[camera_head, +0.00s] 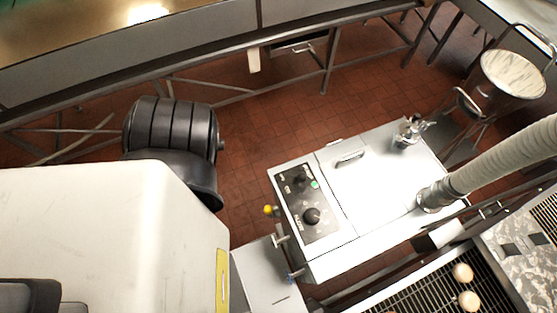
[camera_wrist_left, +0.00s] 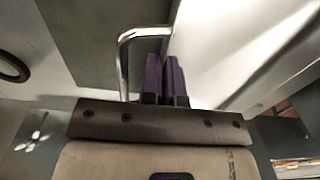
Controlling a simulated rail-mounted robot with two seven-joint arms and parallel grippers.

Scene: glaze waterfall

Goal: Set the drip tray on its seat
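My left gripper (camera_wrist_left: 165,75) shows in the left wrist view, with two purple fingers side by side and only a thin dark gap between them. Their tips are close to a bent chrome bar handle (camera_wrist_left: 124,62). I cannot tell whether they touch it, and nothing clearly sits between them. A grey panel (camera_wrist_left: 95,40) lies behind the handle and a bright white panel (camera_wrist_left: 225,45) lies right of the fingers. I cannot make out the drip tray or its seat for certain in either view. My right gripper is not in view, and the head view shows no fingertips.
In the head view, a white machine (camera_head: 385,180) with a knob panel (camera_head: 309,203) stands right of centre, and a ribbed hose (camera_head: 500,157) meets it. A wire conveyor (camera_head: 425,296) carries round pale items at the lower right. Red tiled floor (camera_head: 245,150) lies open at the middle.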

